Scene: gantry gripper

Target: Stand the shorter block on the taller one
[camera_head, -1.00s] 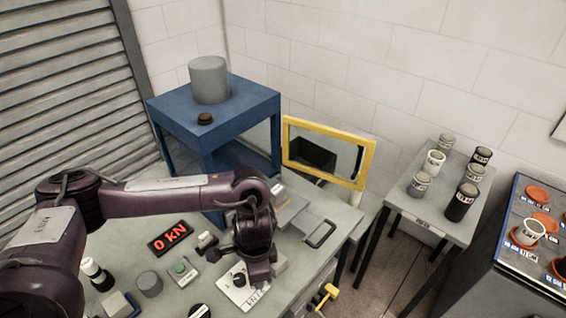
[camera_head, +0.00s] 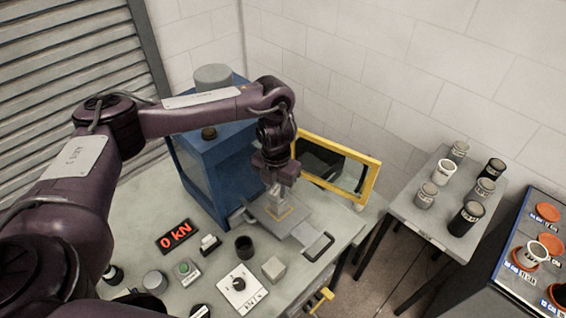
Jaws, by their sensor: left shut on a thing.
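My left gripper (camera_head: 279,180) points down over the sliding plate with a yellow square outline (camera_head: 283,219), in front of the blue machine. It is shut on a pale grey block (camera_head: 273,190), mostly hidden by the fingers. The block is at or just above the plate; I cannot tell whether it touches anything below. Another pale grey block (camera_head: 273,268) stands alone on the table, right of the dial panel. I cannot tell from this view which block is taller. My right gripper is not in view.
The blue machine (camera_head: 215,160) and its open yellow-framed door (camera_head: 368,182) flank the gripper. A dark cup (camera_head: 244,247), a dial panel (camera_head: 240,287), a green button (camera_head: 184,268) and a red display (camera_head: 174,236) crowd the table. A side stand (camera_head: 420,222) holds several canisters.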

